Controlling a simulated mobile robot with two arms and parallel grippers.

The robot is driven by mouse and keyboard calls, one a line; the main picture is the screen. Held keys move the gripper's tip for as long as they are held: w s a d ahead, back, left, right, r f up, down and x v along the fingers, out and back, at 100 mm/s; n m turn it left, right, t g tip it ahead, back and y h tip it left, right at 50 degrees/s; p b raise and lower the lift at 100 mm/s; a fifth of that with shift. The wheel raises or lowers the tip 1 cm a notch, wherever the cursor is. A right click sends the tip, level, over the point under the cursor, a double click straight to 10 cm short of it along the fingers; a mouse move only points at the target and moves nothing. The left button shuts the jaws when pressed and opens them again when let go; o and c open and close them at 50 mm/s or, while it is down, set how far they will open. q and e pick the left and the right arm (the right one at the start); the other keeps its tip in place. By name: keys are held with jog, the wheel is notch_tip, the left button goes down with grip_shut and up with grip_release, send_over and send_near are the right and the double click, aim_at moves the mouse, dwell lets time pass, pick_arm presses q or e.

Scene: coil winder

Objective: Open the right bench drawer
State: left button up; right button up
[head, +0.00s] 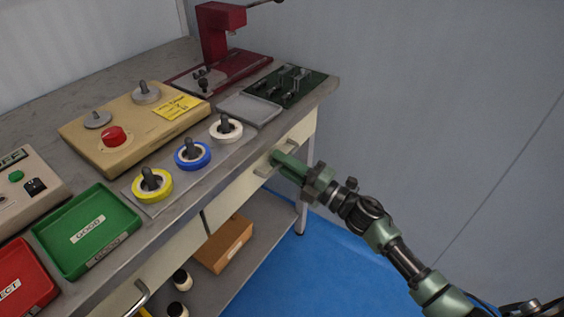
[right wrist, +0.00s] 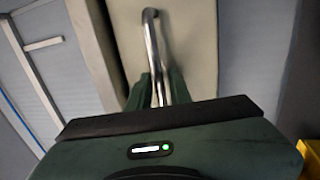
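The right bench drawer (head: 238,193) has a cream front below the bench top, and it looks closed. Its metal bar handle (right wrist: 153,45) shows in the right wrist view; in the head view my gripper partly covers it. My right gripper (head: 277,161) is at this handle, reaching in from the right. In the right wrist view its green fingers (right wrist: 159,92) lie on either side of the bar, close against it with no clear gap. My left gripper is in neither view.
The bench top (head: 55,204) holds a green tray (head: 118,225), a red tray (head: 22,262), tape rolls on pegs, a tan winder box (head: 90,140) and a red press (head: 215,35). A cardboard box (head: 222,245) sits on the lower shelf. Blue floor (head: 335,265) lies open to the right.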

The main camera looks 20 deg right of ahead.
grip_shut()
dwell(1.4)
